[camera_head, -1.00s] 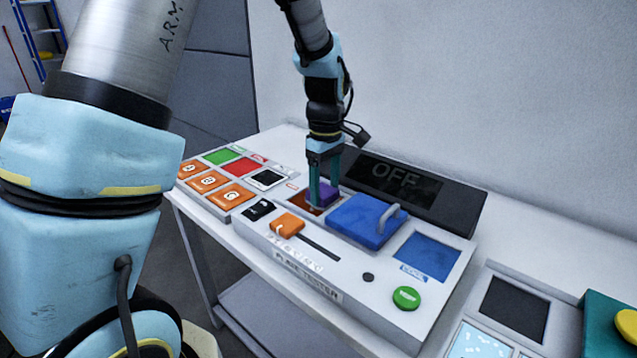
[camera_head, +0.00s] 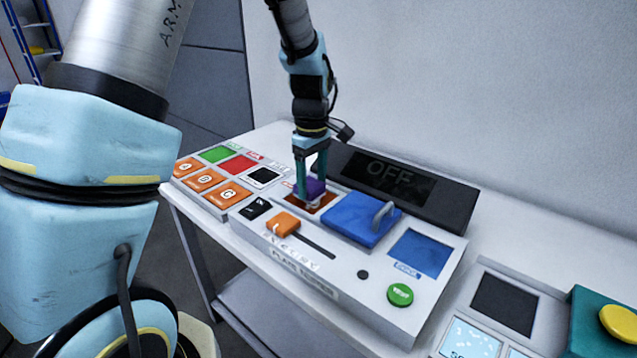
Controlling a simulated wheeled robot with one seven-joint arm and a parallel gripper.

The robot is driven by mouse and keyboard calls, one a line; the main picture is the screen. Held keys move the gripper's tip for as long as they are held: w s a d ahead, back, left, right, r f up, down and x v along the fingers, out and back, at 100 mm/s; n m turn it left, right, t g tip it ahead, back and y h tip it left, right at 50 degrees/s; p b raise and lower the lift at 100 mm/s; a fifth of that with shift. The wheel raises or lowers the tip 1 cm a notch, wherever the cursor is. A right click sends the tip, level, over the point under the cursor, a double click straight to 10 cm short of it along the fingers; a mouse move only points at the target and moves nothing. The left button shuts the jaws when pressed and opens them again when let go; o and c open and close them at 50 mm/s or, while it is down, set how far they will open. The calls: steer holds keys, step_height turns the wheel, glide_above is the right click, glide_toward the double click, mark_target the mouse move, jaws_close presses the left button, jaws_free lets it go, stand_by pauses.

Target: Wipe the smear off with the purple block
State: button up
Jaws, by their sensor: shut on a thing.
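The purple block (camera_head: 315,188) is held between the teal fingers of my gripper (camera_head: 312,185), which points down. The block is low over the dark red-brown recess (camera_head: 325,203) in the white panel (camera_head: 345,282), at its back left part. Whether it touches the surface there I cannot tell. A small pale patch (camera_head: 313,204) shows in the recess just below the block. It may be the smear, but it is too small to be sure. The block and fingers hide part of the recess.
A blue lid with a grey handle (camera_head: 355,222) lies right of the recess. A dark "OFF" display (camera_head: 388,180) stands behind. An orange slider (camera_head: 283,223), a black switch (camera_head: 255,208) and a green button (camera_head: 400,294) are in front. Lettered orange tiles (camera_head: 205,181) lie left.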

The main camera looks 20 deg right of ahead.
mark_target(326, 207)
steer(key=shift+w+a+f+p, duration=0.15)
steer(key=shift+w+a, duration=0.15)
steer(key=shift+w, duration=0.25)
steer(key=shift+w+a+p, duration=0.15)
steer(key=shift+w+a, duration=0.15)
steer(key=shift+w, duration=0.2)
steer(key=shift+w+a+f+p, duration=0.15)
steer(key=shift+w+a, duration=0.15)
steer(key=shift+w, duration=0.25)
steer(key=shift+s+d+p, duration=0.3)
steer(key=shift+s+d, duration=0.3)
steer(key=shift+s, duration=0.45)
steer(key=shift+s+d+p, duration=0.25)
steer(key=shift+s+d, duration=0.3)
steer(key=shift+s, duration=0.45)
steer(key=shift+s+d+p, duration=0.3)
steer(key=shift+s+d, duration=0.3)
steer(key=shift+s, duration=0.45)
steer(key=shift+s+d, duration=0.1)
steer(key=shift+s, duration=0.1)
jaws_close()
steer(key=shift+s+f, duration=0.1)
step_height(326, 207, up, 2)
steer(key=shift+d+r+p, duration=0.1)
steer(key=shift+r+p, duration=0.15)
steer(key=shift+p, duration=0.8)
steer(key=shift+r+p, duration=1.45)
steer(key=shift+r, duration=0.35)
